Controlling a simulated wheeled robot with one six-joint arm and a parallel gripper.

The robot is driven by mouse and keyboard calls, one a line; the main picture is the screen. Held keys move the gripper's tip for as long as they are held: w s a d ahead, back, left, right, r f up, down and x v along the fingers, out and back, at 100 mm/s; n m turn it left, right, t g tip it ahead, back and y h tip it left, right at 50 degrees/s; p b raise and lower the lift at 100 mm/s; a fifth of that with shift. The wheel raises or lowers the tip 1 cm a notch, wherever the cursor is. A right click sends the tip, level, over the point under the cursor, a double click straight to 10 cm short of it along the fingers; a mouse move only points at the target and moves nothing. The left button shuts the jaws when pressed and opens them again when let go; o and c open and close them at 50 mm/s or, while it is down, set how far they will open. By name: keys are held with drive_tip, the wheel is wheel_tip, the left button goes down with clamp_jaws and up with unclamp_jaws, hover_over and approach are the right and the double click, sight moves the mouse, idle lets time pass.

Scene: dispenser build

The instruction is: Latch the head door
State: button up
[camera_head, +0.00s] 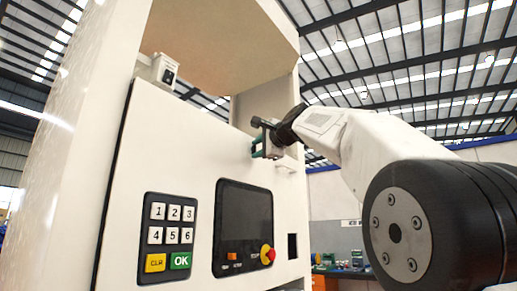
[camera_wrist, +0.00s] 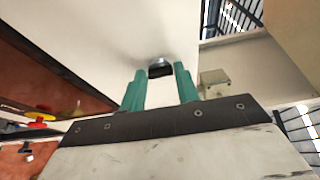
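The white front panel (camera_head: 205,140), which looks like the head door, carries a keypad and a screen. My gripper (camera_head: 262,145) is at the upper right of this panel, reaching in from the right. In the wrist view its two green fingers stand apart. A small dark, rounded piece (camera_wrist: 160,68) shows at the white surface between the fingertips; I cannot tell whether the fingers touch it. A small beige block (camera_wrist: 215,82) sits to the right of the fingers. Whether the door is latched cannot be told.
The keypad (camera_head: 170,235) and dark screen (camera_head: 245,222) are low on the panel, with a red-and-yellow knob (camera_head: 267,254) beside the screen. A small white box (camera_head: 163,71) stands at the panel's upper left edge. The cabinet overhang (camera_head: 225,40) is above my gripper.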

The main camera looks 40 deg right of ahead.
drive_tip(key=o, duration=0.3)
drive_tip(key=s, duration=0.7)
drive_tip(key=shift+s+a, duration=0.25)
drive_tip(key=shift+s, duration=0.15)
